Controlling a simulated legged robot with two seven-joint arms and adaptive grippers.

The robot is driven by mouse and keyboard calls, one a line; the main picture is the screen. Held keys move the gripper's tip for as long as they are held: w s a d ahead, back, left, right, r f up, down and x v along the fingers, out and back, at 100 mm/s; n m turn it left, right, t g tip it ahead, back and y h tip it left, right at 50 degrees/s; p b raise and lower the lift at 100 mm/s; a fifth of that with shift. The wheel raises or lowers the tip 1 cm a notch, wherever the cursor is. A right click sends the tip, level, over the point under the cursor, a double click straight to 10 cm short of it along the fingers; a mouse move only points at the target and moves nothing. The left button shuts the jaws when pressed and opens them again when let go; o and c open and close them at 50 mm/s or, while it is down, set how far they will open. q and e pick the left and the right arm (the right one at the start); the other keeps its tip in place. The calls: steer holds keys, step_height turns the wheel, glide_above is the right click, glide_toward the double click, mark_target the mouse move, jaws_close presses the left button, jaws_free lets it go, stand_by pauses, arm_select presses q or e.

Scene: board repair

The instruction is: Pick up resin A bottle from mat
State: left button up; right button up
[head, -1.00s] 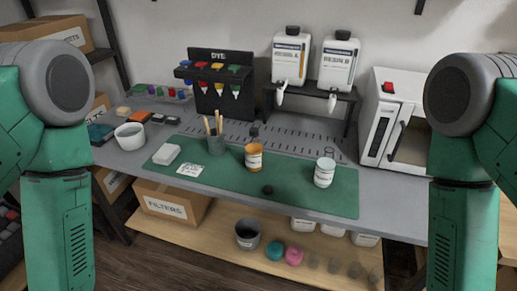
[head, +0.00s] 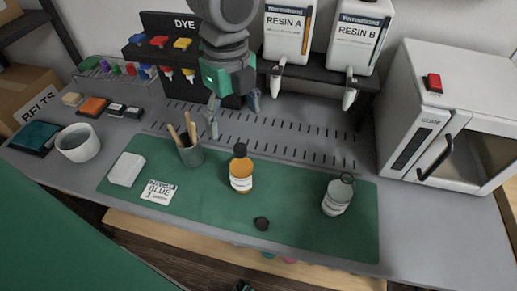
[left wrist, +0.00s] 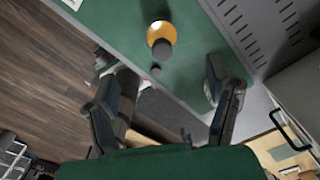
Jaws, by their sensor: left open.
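An amber bottle (head: 241,177) with a black cap and a white label stands upright on the green mat (head: 297,218); its label is too small to read. It also shows from above in the left wrist view (left wrist: 159,33). A clear bottle (head: 336,197) with a white label stands farther right on the mat. My left gripper (head: 234,115) is open and empty, above the table behind the amber bottle in the head view. In the left wrist view its spread fingers (left wrist: 166,102) are apart from the bottle. My right gripper is not in view.
A cup of sticks (head: 190,153) stands left of the amber bottle; a small black round piece (head: 261,223) lies in front. Big jugs marked RESIN A (head: 288,32) and RESIN B (head: 358,38) sit on a rack behind. A white oven (head: 440,110) stands at right.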

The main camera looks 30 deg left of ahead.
mark_target(241, 146)
arm_select(q)
steer(key=f, duration=0.2)
steer(key=d+f+b, duration=0.1)
steer(key=f, duration=0.4)
steer(key=shift+d+f+b, duration=0.2)
steer(key=shift+f+b, duration=0.15)
steer(key=shift+b, duration=0.05)
steer(key=shift+a+f, duration=0.2)
steer(key=shift+f, duration=0.05)
steer(key=f, duration=0.2)
steer(key=a+f+b, duration=0.1)
steer(key=f, duration=0.1)
steer(key=shift+s+f, duration=0.1)
steer(key=shift+f, duration=0.15)
steer(key=shift+d+f, duration=0.3)
steer(key=shift+d, duration=0.45)
steer(key=shift+a, duration=0.2)
steer(key=c, duration=1.2)
steer(key=shift+a, duration=0.25)
steer(key=shift+c, duration=1.1)
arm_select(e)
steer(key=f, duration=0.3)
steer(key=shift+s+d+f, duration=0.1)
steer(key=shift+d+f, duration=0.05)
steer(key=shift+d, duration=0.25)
